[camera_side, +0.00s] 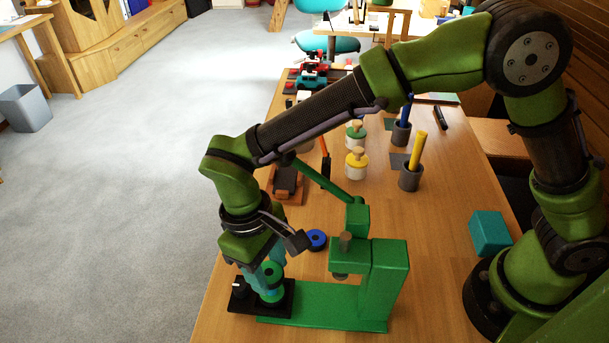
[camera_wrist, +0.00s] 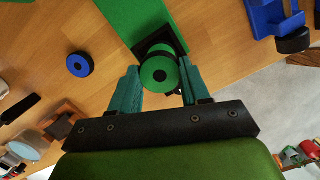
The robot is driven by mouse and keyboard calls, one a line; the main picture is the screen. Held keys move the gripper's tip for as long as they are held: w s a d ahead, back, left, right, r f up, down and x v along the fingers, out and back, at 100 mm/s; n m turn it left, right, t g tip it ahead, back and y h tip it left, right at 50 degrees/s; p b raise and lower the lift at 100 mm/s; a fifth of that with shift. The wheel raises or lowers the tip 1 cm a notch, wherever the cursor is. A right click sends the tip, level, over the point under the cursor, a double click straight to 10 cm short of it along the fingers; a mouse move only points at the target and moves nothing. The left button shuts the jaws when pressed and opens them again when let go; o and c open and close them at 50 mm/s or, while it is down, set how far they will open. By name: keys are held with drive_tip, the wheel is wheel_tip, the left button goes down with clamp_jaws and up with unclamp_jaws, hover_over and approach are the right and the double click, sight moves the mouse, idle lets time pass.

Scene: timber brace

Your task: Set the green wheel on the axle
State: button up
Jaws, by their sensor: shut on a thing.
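The green wheel (camera_wrist: 168,66) is between the two teal fingers of my gripper (camera_wrist: 160,84), which is shut on it. Its round face with a dark centre hole is towards the wrist camera. In the side view the green wheel (camera_side: 272,271) is low over a black base plate (camera_side: 242,304) at the end of the green bench frame (camera_side: 318,302). More green shows just below it, close to the plate. The axle cannot be made out; the wheel and fingers cover that spot. I cannot tell whether the wheel touches it.
A blue wheel (camera_side: 316,240) lies on the table behind the gripper. The upright green stand (camera_side: 384,280) with its clamp is to the right. A teal block (camera_side: 490,233), pen cups (camera_side: 410,176) and knobbed jars (camera_side: 357,164) stand further back. Bare tabletop lies right of the stand.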

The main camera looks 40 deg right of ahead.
drive_tip(key=shift+f, duration=0.15)
drive_tip(key=o, duration=1.2)
drive_tip(key=w+r, duration=0.1)
drive_tip(key=r, duration=1)
drive_tip(key=w+a+r, duration=0.1)
drive_tip(key=r, duration=0.4)
drive_tip(key=shift+w+r, duration=0.3)
